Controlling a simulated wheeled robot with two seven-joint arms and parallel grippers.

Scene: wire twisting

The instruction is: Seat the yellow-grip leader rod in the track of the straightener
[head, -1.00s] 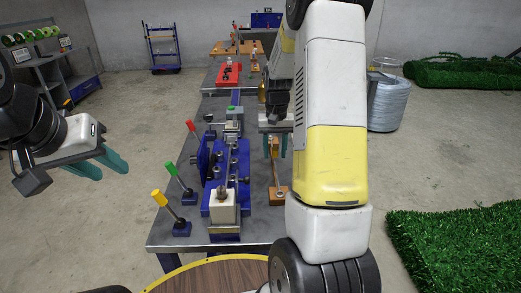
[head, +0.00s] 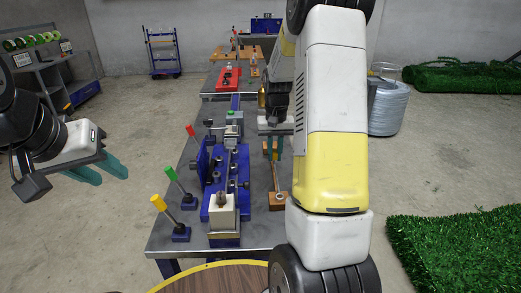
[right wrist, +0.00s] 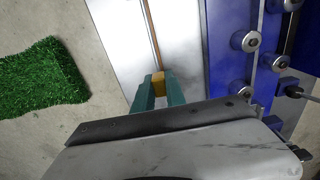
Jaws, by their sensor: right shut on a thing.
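The yellow-grip leader rod's grip (right wrist: 158,82) sits between the teal fingers of my right gripper (right wrist: 157,92), which is shut on it. In the head view my right gripper (head: 272,153) points down at the right side of the bench, beside the straightener. The rod looks to be still at its wooden rest (head: 278,201); I cannot tell whether it is lifted. The blue straightener (head: 214,213) with its rollers stands left of it, and its rollers show at the right of the wrist view (right wrist: 247,72). My left gripper (head: 102,172) is open and empty, off the bench's left side.
Levers with yellow (head: 158,203), green (head: 170,174) and red (head: 190,131) knobs stand along the bench's left edge. A white block (head: 222,212) sits at the straightener's near end. A red tray (head: 229,78) lies farther back. My right arm covers the bench's right side.

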